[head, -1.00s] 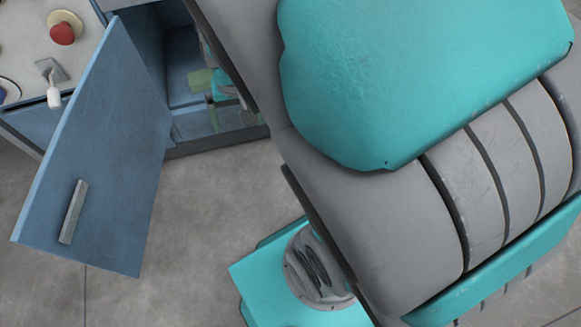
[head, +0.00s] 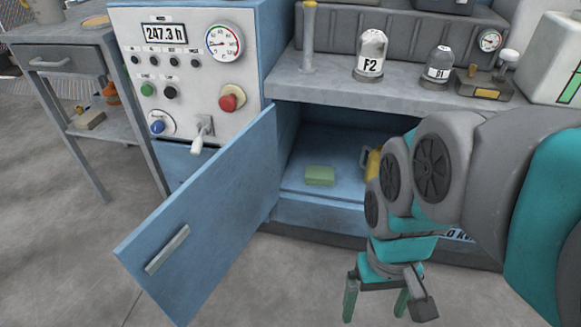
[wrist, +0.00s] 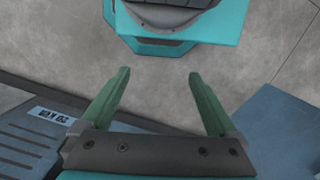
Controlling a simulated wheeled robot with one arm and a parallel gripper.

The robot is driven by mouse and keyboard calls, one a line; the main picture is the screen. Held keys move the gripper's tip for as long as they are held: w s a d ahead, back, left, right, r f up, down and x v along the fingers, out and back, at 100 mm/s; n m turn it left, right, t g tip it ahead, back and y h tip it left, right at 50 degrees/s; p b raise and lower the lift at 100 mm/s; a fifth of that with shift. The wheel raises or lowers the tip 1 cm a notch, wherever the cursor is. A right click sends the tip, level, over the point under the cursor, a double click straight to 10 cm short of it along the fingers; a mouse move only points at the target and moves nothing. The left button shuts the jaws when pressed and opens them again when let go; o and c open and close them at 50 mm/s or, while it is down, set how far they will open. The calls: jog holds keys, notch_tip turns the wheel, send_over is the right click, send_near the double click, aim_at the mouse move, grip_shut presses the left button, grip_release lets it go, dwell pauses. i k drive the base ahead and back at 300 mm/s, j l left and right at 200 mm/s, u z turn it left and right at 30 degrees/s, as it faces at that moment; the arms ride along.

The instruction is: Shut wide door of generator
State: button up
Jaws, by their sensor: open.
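The generator's wide blue door (head: 215,215) stands open in the head view, swung out toward me. Its grey bar handle (head: 167,249) is on the face near the free edge. A blue panel edge, likely the door, shows at the right of the wrist view (wrist: 283,125). My gripper (head: 377,306) hangs to the right of the door, in front of the opening, pointing down. In the wrist view its two green fingers (wrist: 157,88) are spread apart with nothing between them. It is apart from the door.
Inside the compartment lie a green block (head: 320,176) and a partly hidden yellow item (head: 372,163). The control panel (head: 188,75) with a lever (head: 202,134) is above the door. A side table (head: 62,60) stands left. Floor before the door is clear.

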aim_at(225, 202)
jog(key=j+z, duration=0.15)
jog(key=j, duration=0.25)
jog(key=k+j+z, duration=0.1)
jog(key=j, duration=0.3)
jog(key=k+j+z, duration=0.15)
jog(key=j, duration=0.2)
jog(key=k+j+z, duration=0.15)
jog(key=j, duration=0.25)
jog(key=j+z, duration=0.1)
jog(key=j, duration=0.25)
jog(key=j+z, duration=0.4)
jog(key=j, duration=0.45)
jog(key=k+l, duration=0.6)
jog(key=k, duration=0.2)
jog(key=u, duration=0.2)
jog(key=z, duration=0.2)
